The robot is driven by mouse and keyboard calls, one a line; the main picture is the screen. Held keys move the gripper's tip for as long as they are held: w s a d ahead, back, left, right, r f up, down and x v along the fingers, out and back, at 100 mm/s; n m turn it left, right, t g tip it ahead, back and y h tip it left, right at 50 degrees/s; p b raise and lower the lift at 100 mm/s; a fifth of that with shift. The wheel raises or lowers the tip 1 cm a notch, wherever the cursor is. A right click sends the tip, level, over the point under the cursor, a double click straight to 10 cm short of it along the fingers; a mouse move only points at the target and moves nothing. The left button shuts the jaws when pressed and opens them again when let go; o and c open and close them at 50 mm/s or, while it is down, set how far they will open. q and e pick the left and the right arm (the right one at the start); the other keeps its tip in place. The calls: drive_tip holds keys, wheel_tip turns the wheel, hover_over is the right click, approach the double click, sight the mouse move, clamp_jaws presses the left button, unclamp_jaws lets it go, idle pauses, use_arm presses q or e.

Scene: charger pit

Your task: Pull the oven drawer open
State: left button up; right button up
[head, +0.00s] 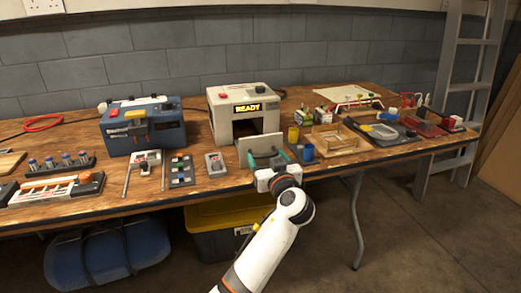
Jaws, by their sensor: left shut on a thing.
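The oven (222,122) is a beige box with a lit "READY" display and a red button on top, standing at the back middle of the wooden table. Its pale drawer front (245,147) stands forward of the oven body, with the dark opening (247,127) showing behind it. A teal handle (266,159) is on the front. My left gripper (268,168) is at the handle and shut on it. The fingertips are small and partly hidden, so the exact grip is hard to see. My right gripper is out of view.
A blue machine (143,128) stands left of the oven.

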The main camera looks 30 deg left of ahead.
use_arm(q)
drive_tip(key=shift+s+d, duration=0.35)
drive_tip(key=shift+d, duration=0.2)
drive_tip(key=o, duration=1.1)
drive_tip(key=shift+w, duration=0.1)
drive_tip(key=v, duration=1.2)
